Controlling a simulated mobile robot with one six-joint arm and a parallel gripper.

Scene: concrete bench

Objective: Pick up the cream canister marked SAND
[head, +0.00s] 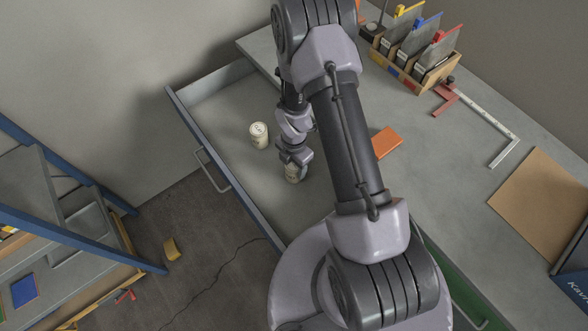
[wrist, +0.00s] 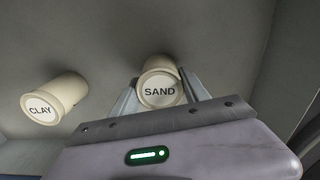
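The cream canister marked SAND (wrist: 160,89) stands in an open drawer, its lettered lid facing the wrist camera. My gripper (wrist: 160,84) has one finger on each side of it. The fingers look very close to its sides, but whether they press on it is unclear. In the head view the SAND canister (head: 292,175) is partly hidden under my gripper (head: 294,166). A second cream canister, marked CLAY (wrist: 54,99), stands to the left in the wrist view. In the head view the CLAY canister (head: 259,136) is up and left of my gripper, clear of it.
The open drawer (head: 222,168) has walls around both canisters and free floor around them. On the bench top are an orange block (head: 386,142), a wooden rack of panels (head: 411,64), a metal square (head: 492,123) and a brown board (head: 540,205). A blue-framed shelf (head: 80,232) stands left.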

